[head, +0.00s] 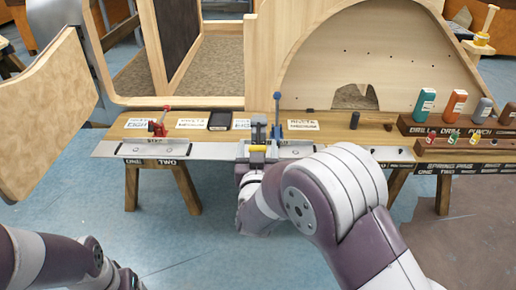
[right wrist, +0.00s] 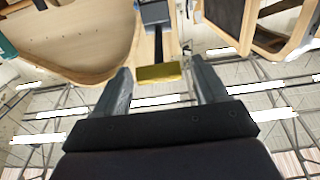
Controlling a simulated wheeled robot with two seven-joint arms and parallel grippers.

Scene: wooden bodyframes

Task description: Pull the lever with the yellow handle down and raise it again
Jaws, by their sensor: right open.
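The lever's yellow handle (head: 258,149) shows at the front edge of the wooden bench, in front of a grey and black mount. In the right wrist view the yellow handle (right wrist: 160,73) lies between the two fingertips of my right gripper (right wrist: 160,66), with gaps on both sides. A dark lever rod (right wrist: 158,42) runs from the handle to a grey block. My right gripper (head: 255,161) is open at the handle in the head view, partly hidden by its own wrist. My left arm shows at the lower left; its gripper is out of frame.
The bench (head: 145,127) carries a red clamp (head: 158,122), a blue-handled lever (head: 277,108), labels and a dark flat device (head: 220,121). Bottles (head: 424,104) stand in a rack at the right. Wooden bodyframes (head: 262,50) rise behind. Floor in front of the bench is clear.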

